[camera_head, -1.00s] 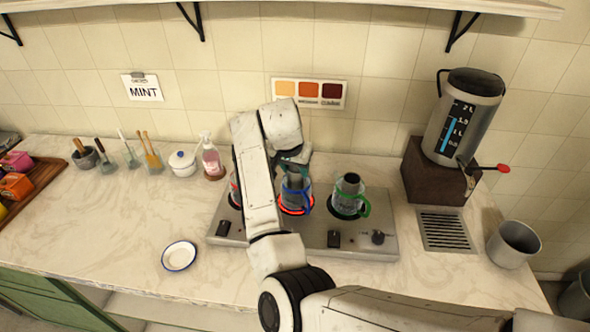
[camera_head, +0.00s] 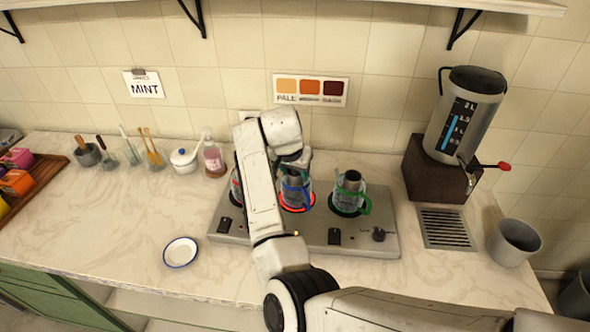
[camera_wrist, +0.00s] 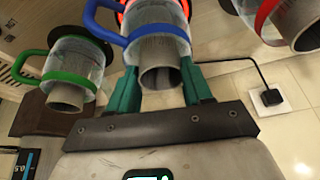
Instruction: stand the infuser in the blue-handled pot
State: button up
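The blue-handled pot (camera_head: 290,198) is a glass pot with a blue rim and handle on the glowing middle burner. It shows at the top of the wrist view (camera_wrist: 155,14). The grey cylindrical infuser (camera_wrist: 158,62) lines up with its mouth and sticks out past the blue rim. How deep it sits is unclear. My gripper (camera_wrist: 160,72) has its teal fingers close against both sides of the infuser and appears shut on it. In the head view my gripper (camera_head: 298,164) is over the pot and hides part of it.
The green-handled pot (camera_head: 346,201) stands close on the right, with a grey cylinder in it. A red-handled pot (camera_wrist: 268,18) is on the other side, mostly behind my arm. The dispenser (camera_head: 464,115) is farther right. A saucer (camera_head: 180,252) lies on clear counter at left.

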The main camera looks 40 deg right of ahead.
jog(key=b+v, duration=0.2)
jog(key=v, duration=1)
jog(key=shift+r, duration=0.35)
jog(key=shift+d, duration=0.15)
